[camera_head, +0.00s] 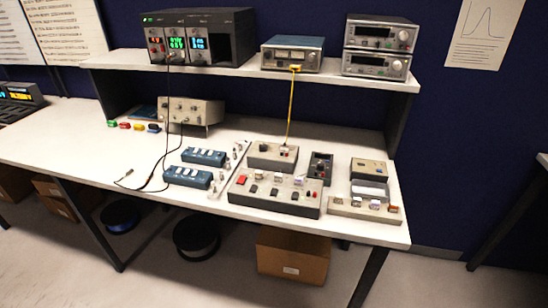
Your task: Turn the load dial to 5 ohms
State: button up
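Several units with small knobs stand on the white workbench (90,160). A grey box with a yellow lead (270,157) has a dark knob near its top. A small dark box (321,167) beside it carries small controls. A wider grey box (270,207) in front has a red part and several dark and pale controls. Two blue boxes (204,157) (187,177) lie to the left. I cannot tell which control is the load dial, and no ohm marks can be read. My gripper is not in view.
A shelf (240,68) above the bench holds a black unit with lit displays (205,37), a blue-topped meter (292,54) and two stacked instruments (378,47). Black leads (168,120) hang down to the bench. A cardboard box (290,255) sits below. The front left benchtop is clear.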

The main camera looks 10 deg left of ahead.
aim_at(263, 146)
jog(key=i+j, duration=0.2)
jog(key=j, duration=0.2)
jog(key=i+j, duration=0.15)
jog(key=j, duration=0.25)
jog(key=i+j, duration=0.2)
jog(key=j, duration=0.2)
jog(key=u, duration=0.05)
